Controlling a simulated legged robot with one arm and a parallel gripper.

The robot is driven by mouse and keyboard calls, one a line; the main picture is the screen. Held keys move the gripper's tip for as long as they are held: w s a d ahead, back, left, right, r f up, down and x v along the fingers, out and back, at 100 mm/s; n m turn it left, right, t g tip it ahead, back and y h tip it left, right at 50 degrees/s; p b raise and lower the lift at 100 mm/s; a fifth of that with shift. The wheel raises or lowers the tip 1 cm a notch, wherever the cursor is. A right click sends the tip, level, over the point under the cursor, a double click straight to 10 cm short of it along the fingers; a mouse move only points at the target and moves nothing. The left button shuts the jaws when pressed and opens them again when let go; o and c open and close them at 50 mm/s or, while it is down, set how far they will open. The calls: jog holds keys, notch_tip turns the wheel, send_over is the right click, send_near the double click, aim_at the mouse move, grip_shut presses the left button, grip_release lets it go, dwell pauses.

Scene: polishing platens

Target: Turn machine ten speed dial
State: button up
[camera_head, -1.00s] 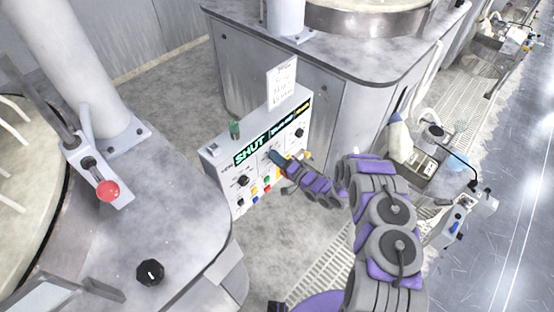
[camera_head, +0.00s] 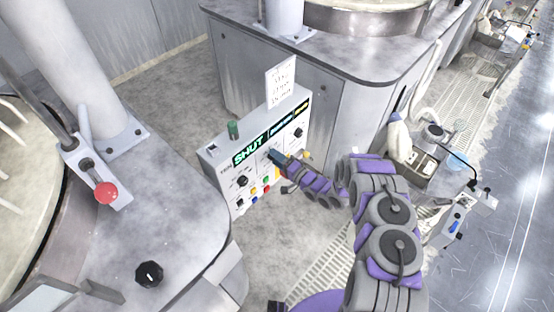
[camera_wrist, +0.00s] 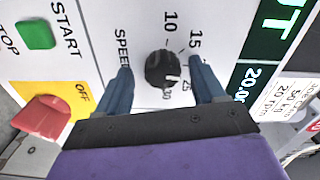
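The machine's control panel (camera_head: 225,181) is a white box with a display reading "SHUT" and several knobs and coloured buttons. In the wrist view the black speed dial (camera_wrist: 161,70) sits on the white panel face, beside the word "SPEED" and a scale with 10 and 15. Its white mark points toward the lower right, near the scale's higher numbers. My gripper (camera_wrist: 160,78) is open, with one blue finger on each side of the dial. A gap shows between the dial and each finger. In the head view my gripper (camera_head: 275,157) is at the panel front and hides the dial.
In the wrist view a green START button (camera_wrist: 36,34) and a red OFF switch (camera_wrist: 42,117) lie left of the dial. A grey platen table (camera_head: 185,235) with a black knob (camera_head: 149,273) stands at the near left. Another machine (camera_head: 350,60) stands behind the panel.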

jog(key=shift+s, duration=0.1)
jog(key=p+v, duration=0.1)
jog(key=v, duration=1.6)
jog(key=shift+p, duration=0.3)
jog(key=shift+d, duration=0.15)
